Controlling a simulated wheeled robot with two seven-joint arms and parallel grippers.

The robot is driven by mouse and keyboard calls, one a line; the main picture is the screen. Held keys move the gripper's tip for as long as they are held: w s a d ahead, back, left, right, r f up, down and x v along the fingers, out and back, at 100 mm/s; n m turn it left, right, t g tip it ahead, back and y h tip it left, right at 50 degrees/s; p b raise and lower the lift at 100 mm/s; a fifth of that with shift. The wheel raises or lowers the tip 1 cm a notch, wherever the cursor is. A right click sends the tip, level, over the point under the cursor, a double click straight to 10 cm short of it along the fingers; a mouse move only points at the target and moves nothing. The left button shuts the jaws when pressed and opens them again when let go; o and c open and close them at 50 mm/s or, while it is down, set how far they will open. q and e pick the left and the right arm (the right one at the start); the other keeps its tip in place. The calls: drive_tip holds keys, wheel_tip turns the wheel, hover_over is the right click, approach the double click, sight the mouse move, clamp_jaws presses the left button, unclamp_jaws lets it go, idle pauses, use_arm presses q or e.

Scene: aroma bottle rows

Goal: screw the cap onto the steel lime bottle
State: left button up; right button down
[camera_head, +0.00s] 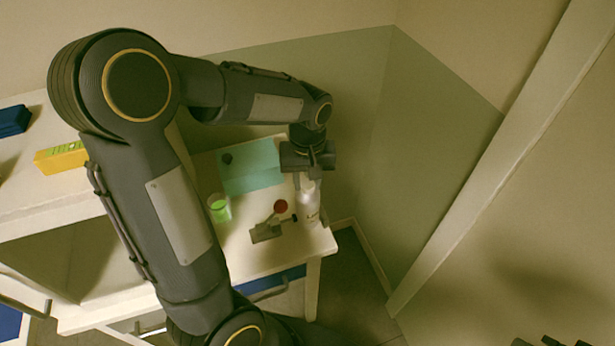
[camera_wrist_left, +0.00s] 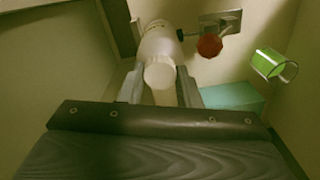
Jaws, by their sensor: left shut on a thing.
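The steel lime bottle (camera_head: 308,203) stands upright near the right edge of the small white table, and it shows in the left wrist view (camera_wrist_left: 160,42) as a pale body. My left gripper (camera_head: 308,180) points down right above it. In the left wrist view my left gripper (camera_wrist_left: 160,88) is shut on the pale round cap (camera_wrist_left: 159,74). The cap lines up with the bottle's neck. I cannot tell whether it touches the neck or is threaded. A few dark parts show at the bottom right edge of the head view, too cut off to read a right gripper's state.
A red knob (camera_head: 281,206) on a grey fixture (camera_head: 266,231) stands close beside the bottle. A green-filled glass (camera_head: 219,208) and a teal box (camera_head: 250,166) are to the left. A yellow box (camera_head: 62,158) and a blue item (camera_head: 14,120) lie farther left.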

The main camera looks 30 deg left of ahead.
use_arm(q)
drive_tip(key=m, duration=0.6)
drive_tip(key=shift+p, duration=0.3)
drive_tip(key=o, duration=0.9)
